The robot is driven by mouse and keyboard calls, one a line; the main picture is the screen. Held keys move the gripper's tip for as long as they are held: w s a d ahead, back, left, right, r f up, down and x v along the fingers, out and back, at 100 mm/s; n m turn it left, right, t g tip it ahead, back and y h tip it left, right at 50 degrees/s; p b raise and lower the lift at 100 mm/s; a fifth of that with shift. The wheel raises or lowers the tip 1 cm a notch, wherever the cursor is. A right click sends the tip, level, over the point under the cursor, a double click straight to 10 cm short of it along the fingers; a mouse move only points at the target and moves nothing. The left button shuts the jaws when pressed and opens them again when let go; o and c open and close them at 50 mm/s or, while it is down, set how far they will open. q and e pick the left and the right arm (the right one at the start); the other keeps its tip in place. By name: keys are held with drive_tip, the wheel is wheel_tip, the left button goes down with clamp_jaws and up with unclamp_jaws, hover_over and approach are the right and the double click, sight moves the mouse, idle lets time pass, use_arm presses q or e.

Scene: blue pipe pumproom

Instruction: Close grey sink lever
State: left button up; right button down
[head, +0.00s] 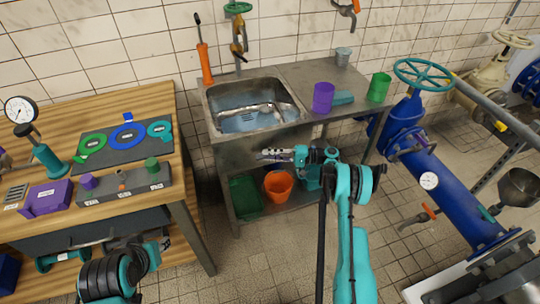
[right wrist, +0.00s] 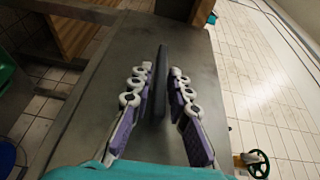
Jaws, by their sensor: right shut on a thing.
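The metal sink (head: 222,100) stands against the tiled wall, with its basin open at the top. My right gripper (head: 262,154) is at the sink's front face, just below the basin. In the right wrist view, a narrow dark grey lever (right wrist: 161,75) stands between the fingers of my right gripper (right wrist: 160,85), against a grey metal panel. The gripper is shut on the lever. In the head view the lever is hidden or too small to make out. My left gripper (head: 115,242) shows partly, dark and small, at the workbench's front edge; its finger state is unclear.
A purple cup (head: 323,98) and a green cup (head: 379,87) stand on the counter right of the basin. An orange bucket (head: 278,186) sits on the shelf below. A wooden workbench (head: 150,105) is left; a blue pipe (head: 445,190) with a valve is right.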

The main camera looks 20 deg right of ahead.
drive_tip(key=c, duration=1.6)
unclamp_jaws()
drive_tip(key=v, duration=0.7)
drive_tip(key=shift+d, duration=0.25)
